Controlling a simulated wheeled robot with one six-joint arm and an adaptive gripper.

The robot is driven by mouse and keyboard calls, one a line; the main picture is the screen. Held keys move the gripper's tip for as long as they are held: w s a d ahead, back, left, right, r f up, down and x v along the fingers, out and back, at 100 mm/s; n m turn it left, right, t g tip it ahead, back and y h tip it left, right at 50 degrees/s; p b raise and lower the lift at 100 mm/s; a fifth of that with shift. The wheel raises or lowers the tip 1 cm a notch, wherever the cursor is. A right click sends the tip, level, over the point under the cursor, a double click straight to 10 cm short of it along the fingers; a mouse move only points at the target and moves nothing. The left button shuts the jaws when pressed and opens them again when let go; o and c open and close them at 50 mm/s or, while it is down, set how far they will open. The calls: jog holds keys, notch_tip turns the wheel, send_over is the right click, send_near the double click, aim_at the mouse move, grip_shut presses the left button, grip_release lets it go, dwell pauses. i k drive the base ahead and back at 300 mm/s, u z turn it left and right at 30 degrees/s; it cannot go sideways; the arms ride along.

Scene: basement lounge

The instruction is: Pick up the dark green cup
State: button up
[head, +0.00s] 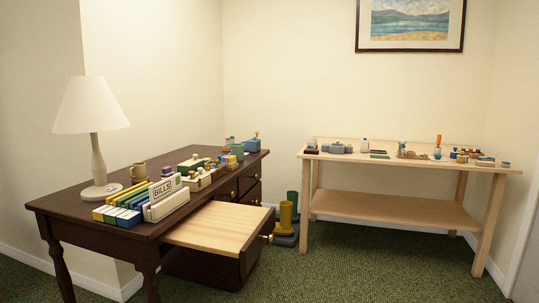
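A small green cup-like item (237,152) stands upright near the far right end of the dark brown desk (60,203). It is the nearest match I see for the dark green cup, but it is too small to be sure of its shape or shade. Small items crowd around it. A brownish mug (138,171) stands nearer, behind a row of upright books. My gripper is not in view.
A white lamp (92,125) and a BILLS box (166,187) stand on the desk. Its open drawer (215,228) juts out to the right. A light wooden workbench (400,205) holds small items. Green carpet (350,265) in front is clear.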

aim_at(236, 149)
jog(key=z, duration=0.75)
jog(key=i, duration=3.35)
jog(key=u, duration=3.5)
